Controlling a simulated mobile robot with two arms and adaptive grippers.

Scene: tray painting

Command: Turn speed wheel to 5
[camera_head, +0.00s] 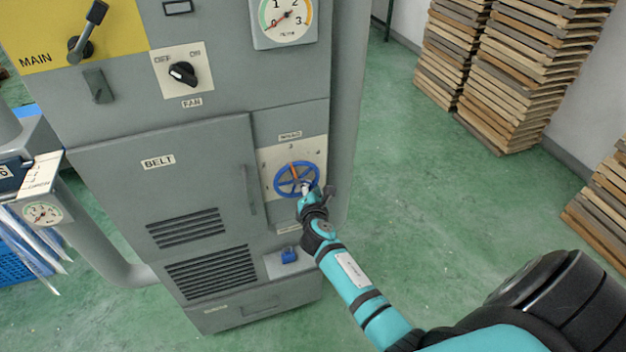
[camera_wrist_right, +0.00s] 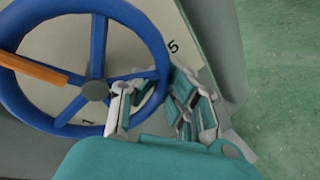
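The blue speed wheel (camera_head: 281,188) is on a pale dial plate on the grey machine's front. Its orange spoke (camera_head: 293,169) points up, near the 3 mark. In the right wrist view the wheel (camera_wrist_right: 98,50) fills the left side, its orange spoke (camera_wrist_right: 30,67) points left, and the printed 5 (camera_wrist_right: 173,46) is right of the rim. My right gripper (camera_head: 309,190) is at the wheel's lower right. In the wrist view its fingers (camera_wrist_right: 155,108) are spread, one inside the rim and one outside. Contact with the rim cannot be told. My left gripper is not in view.
The machine has a BELT door with a vertical handle (camera_head: 251,189), a black FAN knob (camera_head: 183,73) and a MAIN lever (camera_head: 88,32). A blue part (camera_head: 289,256) sits below the wheel. Wooden stacks (camera_head: 515,60) stand right; the green floor between is clear.

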